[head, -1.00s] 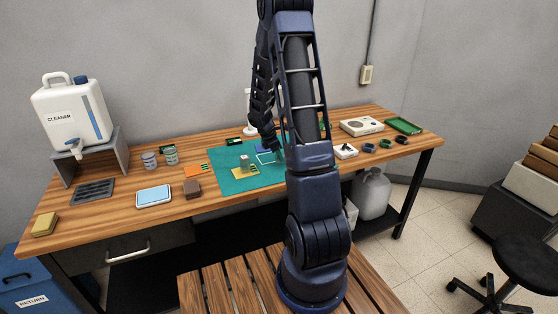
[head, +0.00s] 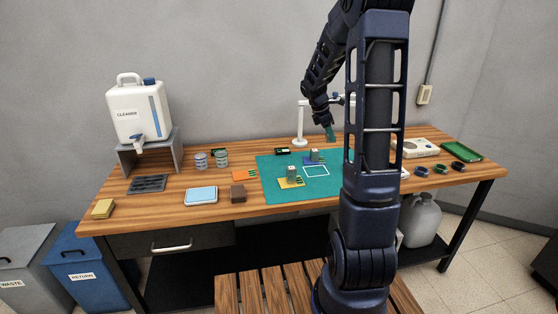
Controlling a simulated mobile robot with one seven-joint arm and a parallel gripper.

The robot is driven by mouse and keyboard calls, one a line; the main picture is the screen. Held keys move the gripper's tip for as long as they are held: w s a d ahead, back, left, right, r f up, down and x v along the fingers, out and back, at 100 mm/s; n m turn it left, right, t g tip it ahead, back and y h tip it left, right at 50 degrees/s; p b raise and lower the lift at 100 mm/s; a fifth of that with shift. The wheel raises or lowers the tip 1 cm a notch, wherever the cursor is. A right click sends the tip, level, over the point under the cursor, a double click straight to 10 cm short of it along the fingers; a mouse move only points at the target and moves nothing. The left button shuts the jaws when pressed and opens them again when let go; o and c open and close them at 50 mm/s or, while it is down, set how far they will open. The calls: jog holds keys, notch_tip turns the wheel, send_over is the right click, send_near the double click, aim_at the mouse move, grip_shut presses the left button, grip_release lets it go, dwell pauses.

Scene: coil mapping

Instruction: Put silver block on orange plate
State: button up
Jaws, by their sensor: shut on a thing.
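The orange plate (head: 243,174) lies flat on the wooden table, left of the teal mat, with small green marks at its right end. A small grey-silver block (head: 292,172) stands on a yellow plate (head: 287,184) on the mat. Another grey block (head: 315,155) stands on a blue plate behind it. My gripper (head: 330,132) is raised above the back of the mat, clear of both blocks. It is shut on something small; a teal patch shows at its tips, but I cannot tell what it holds.
A white outline (head: 316,171) marks the teal mat (head: 265,165). A brown block (head: 237,193), a light-blue tray (head: 201,195) and grey cans (head: 221,158) sit left of the mat. A white stand (head: 300,125) rises behind it. My arm hides the mat's right part.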

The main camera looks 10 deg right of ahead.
jog(key=w+a, duration=0.4)
jog(key=a, duration=0.4)
jog(key=w+a, duration=0.5)
jog(key=a, duration=0.3)
jog(key=n, duration=0.1)
send_over(247, 174)
jog(key=a, duration=0.2)
jog(key=shift+t, duration=0.3)
notch_tip(247, 174, down, 19)
jog(key=shift+d+f, duration=0.1)
jog(key=shift+f, duration=0.15)
jog(key=o, duration=1)
